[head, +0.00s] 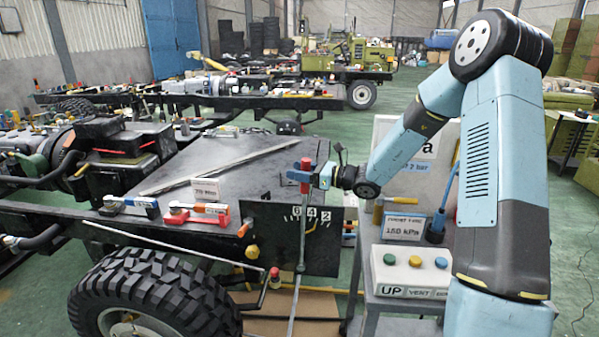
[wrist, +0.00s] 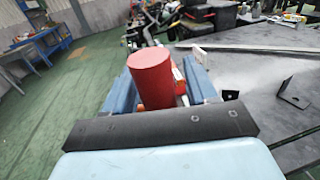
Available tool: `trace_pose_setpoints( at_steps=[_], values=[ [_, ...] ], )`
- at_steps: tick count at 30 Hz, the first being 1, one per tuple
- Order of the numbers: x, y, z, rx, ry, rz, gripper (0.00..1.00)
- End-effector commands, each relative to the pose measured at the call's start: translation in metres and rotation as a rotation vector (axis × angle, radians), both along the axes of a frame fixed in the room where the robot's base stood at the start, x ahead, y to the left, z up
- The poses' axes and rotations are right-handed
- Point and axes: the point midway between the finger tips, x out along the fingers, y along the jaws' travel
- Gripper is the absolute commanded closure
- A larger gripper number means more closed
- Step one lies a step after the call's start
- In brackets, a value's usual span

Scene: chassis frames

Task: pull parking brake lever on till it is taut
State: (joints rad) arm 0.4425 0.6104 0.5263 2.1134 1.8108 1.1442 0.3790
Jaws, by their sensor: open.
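The parking brake lever is a thin upright rod (head: 301,240) with a red grip (head: 305,166) on top, in front of the truck chassis. A black plate (head: 325,262) with a numbered scale stands behind the rod. My gripper (head: 313,180) is at the red grip, reaching in from the right. In the wrist view the red grip (wrist: 151,80) stands between the two blue fingers of my gripper (wrist: 160,92). The fingers are open, one on each side of it. I cannot tell whether either finger touches it. The grip hides part of the space between them.
A grey stand with a button box (head: 410,272) and a "150 kPa" sign (head: 404,227) is right of the lever. A large tyre (head: 155,295) is at lower left. Green floor is open at left in the wrist view.

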Motion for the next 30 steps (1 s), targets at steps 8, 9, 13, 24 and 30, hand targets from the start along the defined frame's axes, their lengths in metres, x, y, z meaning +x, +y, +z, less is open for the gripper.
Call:
trace_pose_setpoints(
  at_steps=[8,9,13,24,30],
  values=[
    [-0.0001,-0.0003,-0.0002,0.0,0.0,0.0,0.64],
    [-0.0001,-0.0003,-0.0002,0.0,0.0,0.0,0.68],
    [0.0,-0.0004,-0.0002,0.0,0.0,0.0,0.81],
    [0.0005,-0.0009,0.0,0.0,0.0,-0.002,1.0],
    [0.0021,-0.0016,0.0,-0.007,0.001,-0.006,1.0]
  ],
)
